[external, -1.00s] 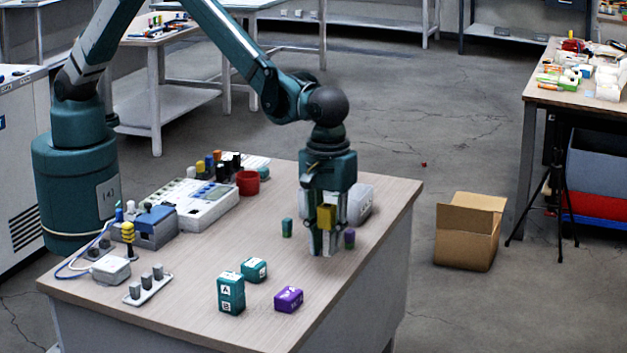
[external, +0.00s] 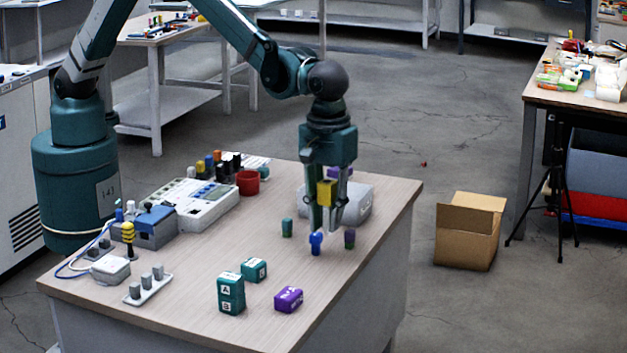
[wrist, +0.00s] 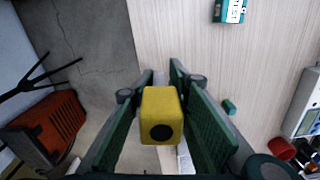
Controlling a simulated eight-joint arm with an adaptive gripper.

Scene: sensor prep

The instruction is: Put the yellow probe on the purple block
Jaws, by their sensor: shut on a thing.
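The purple block (external: 289,299) with white markings lies near the front edge of the table. It is not visible in the wrist view. My gripper (external: 325,228) points down above the table, behind and to the right of the block. It is shut on the yellow probe (external: 326,192), which sits between the fingers. In the wrist view my gripper (wrist: 160,84) frames the probe's yellow body (wrist: 160,112), which has a dark round spot facing the camera. The fingers hide part of the probe.
A blue piece (external: 316,243) stands below my fingertips, between a green piece (external: 287,227) and a purple piece (external: 350,238). Teal blocks (external: 231,293) are left of the purple block. A grey case (external: 357,203) is behind the gripper. The table's front right is clear.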

